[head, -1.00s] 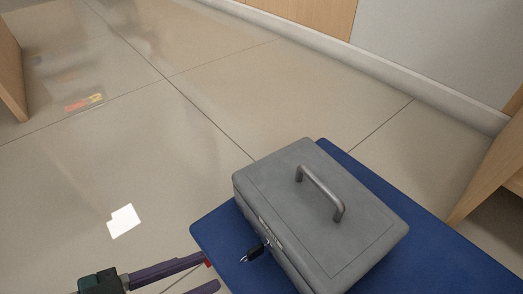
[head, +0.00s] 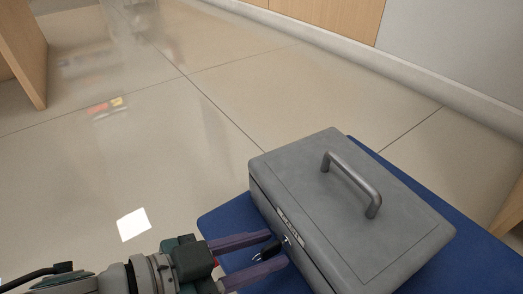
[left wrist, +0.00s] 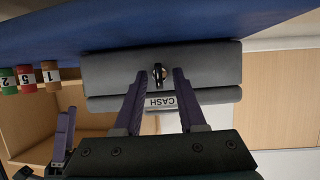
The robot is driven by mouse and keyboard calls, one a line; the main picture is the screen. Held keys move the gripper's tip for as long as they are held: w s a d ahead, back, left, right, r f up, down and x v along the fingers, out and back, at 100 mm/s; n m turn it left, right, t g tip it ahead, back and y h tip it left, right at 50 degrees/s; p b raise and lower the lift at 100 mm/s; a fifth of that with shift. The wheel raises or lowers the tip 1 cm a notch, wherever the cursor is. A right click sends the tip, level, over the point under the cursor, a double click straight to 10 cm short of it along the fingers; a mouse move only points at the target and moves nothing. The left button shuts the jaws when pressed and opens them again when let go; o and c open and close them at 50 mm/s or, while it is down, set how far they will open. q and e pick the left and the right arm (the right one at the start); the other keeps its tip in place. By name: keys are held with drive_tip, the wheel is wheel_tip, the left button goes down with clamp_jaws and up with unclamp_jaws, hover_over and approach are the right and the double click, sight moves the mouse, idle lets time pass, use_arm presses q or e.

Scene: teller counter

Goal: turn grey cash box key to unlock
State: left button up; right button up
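The grey cash box (head: 355,205) sits shut on a blue surface, its lid handle (head: 351,184) up. Its black key (head: 272,247) sticks out of the lock on the front side, below a label. In the left wrist view the key (left wrist: 158,75) shows on the box front (left wrist: 205,66) near the CASH label (left wrist: 160,102). My left gripper (head: 277,250) is open, its two purple fingers on either side of the key. In the left wrist view its fingertips (left wrist: 158,72) reach toward the box with a gap between them.
The blue surface (head: 226,222) carries the box, with a narrow bare strip before it. Several coloured, numbered rolls (left wrist: 28,78) show at the left in the wrist view. Open tiled floor (head: 120,150) lies to the left, and a wooden panel (head: 18,50) stands at the upper left.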

use_arm(q)
drive_tip(key=shift+d, duration=0.1)
clamp_jaws()
use_arm(e)
drive_tip(key=shift+d, duration=0.2)
